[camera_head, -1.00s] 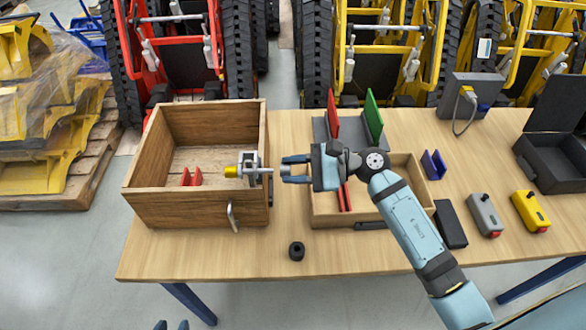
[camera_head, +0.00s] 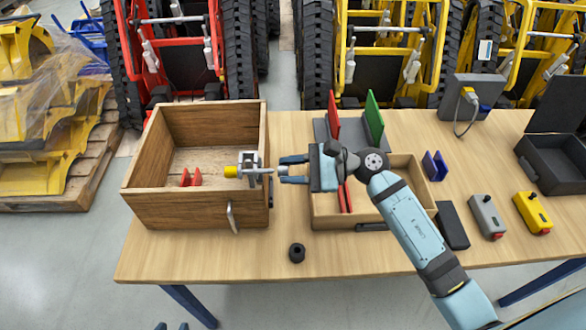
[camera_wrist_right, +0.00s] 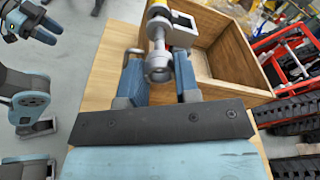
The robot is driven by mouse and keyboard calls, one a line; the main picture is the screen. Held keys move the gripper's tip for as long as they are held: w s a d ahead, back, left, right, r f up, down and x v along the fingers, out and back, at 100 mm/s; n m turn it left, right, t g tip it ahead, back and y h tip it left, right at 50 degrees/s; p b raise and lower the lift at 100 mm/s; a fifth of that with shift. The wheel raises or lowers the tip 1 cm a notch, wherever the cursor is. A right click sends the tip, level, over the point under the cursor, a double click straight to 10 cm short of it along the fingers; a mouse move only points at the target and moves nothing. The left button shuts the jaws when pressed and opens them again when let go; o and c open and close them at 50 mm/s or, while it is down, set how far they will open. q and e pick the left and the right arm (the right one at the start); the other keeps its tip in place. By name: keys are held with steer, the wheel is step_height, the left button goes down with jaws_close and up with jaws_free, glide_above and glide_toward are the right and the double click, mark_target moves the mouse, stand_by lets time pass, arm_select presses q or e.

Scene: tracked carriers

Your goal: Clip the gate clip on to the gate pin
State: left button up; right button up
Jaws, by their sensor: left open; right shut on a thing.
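The gate pin (camera_head: 267,171) is a thin metal rod sticking out to the right from a grey bracket on the wooden box's right wall, with a yellow end on the box's inner side. My right gripper (camera_head: 284,170) is shut on a small grey collar-like piece, which I take for the gate clip (camera_wrist_right: 158,70). The clip is in line with the pin, at its right end; whether it is seated on the pin I cannot tell. My left gripper shows only its fingertips at the bottom edge (camera_head: 172,326); it is open and empty in the right wrist view (camera_wrist_right: 38,22).
The open wooden box (camera_head: 150,207) holds a red piece (camera_head: 190,178), and a grey handle (camera_head: 232,217) is on its front. A black ring (camera_head: 297,253) stands on the table (camera_head: 220,262). A shallow tray (camera_head: 412,180) lies under my right arm. The front strip is mostly clear.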

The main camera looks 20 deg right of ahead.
arm_select(q)
steer(key=shift+f, duration=0.2)
arm_select(e)
steer(key=shift+x, duration=0.95)
arm_select(q)
steer(key=shift+f+b, duration=0.65)
steer(key=shift+b, duration=0.2)
stand_by(0.3)
steer(key=shift+f, duration=0.1)
arm_select(e)
steer(key=shift+a, duration=0.25)
stand_by(0.4)
steer(key=o, duration=1)
steer(key=shift+a+r, duration=0.1)
arm_select(q)
steer(key=b, duration=0.1)
steer(key=f+b, duration=0.1)
steer(key=b, duration=0.1)
steer(key=shift+w+d+f+n, duration=0.15)
steer(key=shift+w+d+n, duration=0.1)
steer(key=shift+w+n, duration=0.05)
arm_select(e)
steer(key=v, duration=1.3)
steer(key=shift+d+r, duration=0.1)
steer(key=shift+d, duration=0.3)
